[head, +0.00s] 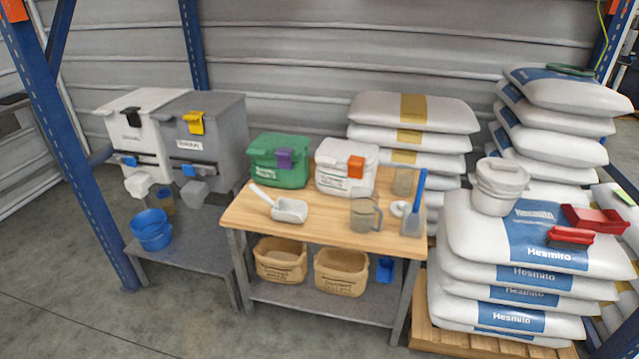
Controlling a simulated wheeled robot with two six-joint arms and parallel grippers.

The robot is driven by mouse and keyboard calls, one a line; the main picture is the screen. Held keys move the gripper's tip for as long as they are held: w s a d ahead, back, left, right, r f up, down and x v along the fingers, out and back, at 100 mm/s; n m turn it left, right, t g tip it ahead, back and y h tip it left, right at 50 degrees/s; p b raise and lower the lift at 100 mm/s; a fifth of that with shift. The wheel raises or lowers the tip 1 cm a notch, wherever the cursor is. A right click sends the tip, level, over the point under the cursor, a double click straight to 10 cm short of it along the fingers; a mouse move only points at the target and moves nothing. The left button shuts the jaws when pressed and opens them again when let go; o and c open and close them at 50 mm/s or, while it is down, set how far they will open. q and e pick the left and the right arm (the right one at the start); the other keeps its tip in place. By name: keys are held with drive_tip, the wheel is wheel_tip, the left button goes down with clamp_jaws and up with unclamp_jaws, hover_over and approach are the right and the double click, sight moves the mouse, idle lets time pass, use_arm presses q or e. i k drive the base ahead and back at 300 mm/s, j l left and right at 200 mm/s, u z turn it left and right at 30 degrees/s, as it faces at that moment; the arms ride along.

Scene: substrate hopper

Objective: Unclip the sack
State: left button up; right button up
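Stacked white sacks with blue bands marked "Hesmito" stand on a wooden pallet at the right; the top sack (470,235) lies flat. A red bar-shaped piece (570,235), perhaps a clip, lies on its upper face near the right end. A red open tray-like piece (597,219) sits just behind it. I cannot tell whether either red piece grips the sack. Neither of my grippers is in view.
A wooden-topped table (330,222) in the middle holds a green bin (279,160), a white bin (345,167), a scoop (289,210), a jug (365,215) and a blue-handled tool (415,205). Two hoppers (205,130) stand left above a blue bucket (151,230). The left front floor is clear.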

sight(282, 154)
drive_tip(key=i+j+z, duration=0.2)
drive_tip(key=i, duration=0.3)
drive_tip(key=i+j+z, duration=0.25)
drive_tip(key=i+j, duration=0.2)
drive_tip(key=i, duration=0.05)
